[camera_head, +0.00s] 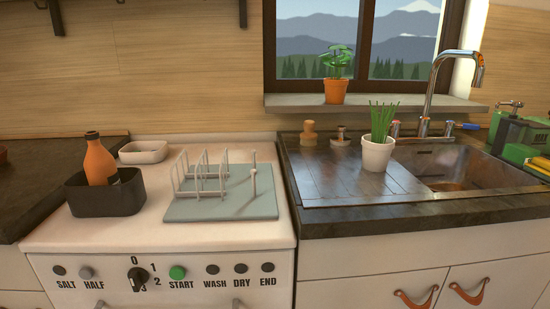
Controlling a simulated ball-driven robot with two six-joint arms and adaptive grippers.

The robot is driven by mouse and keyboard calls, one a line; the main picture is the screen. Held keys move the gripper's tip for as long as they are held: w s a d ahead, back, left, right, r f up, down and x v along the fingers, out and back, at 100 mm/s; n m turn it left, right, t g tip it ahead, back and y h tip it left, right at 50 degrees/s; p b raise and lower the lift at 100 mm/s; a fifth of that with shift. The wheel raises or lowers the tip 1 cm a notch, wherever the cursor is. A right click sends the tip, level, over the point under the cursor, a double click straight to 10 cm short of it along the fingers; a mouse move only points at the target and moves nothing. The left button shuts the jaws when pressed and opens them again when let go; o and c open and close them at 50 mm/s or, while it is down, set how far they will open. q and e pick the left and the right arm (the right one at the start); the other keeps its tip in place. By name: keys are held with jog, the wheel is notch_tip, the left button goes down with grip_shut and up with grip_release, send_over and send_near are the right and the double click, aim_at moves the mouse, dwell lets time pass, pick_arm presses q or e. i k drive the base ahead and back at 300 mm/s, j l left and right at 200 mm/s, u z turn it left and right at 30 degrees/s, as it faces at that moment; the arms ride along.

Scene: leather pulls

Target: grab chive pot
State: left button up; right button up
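The chive pot is a small white pot (377,154) with thin upright green chives (383,121). It stands upright on the dark drainboard (335,178) just left of the sink basin. The whole pot is visible, with nothing in front of it. Neither of my grippers shows in the head view.
The tap (436,95) and sink basin (465,170) are right of the pot. A wooden stopper-like item (309,134) and a small knob-like item (341,136) stand behind left. A terracotta basil pot (335,91) is on the sill. A dish rack (222,190) stands left. The drainboard's front is clear.

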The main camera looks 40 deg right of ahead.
aim_at(377, 148)
jog(key=z, duration=1.9)
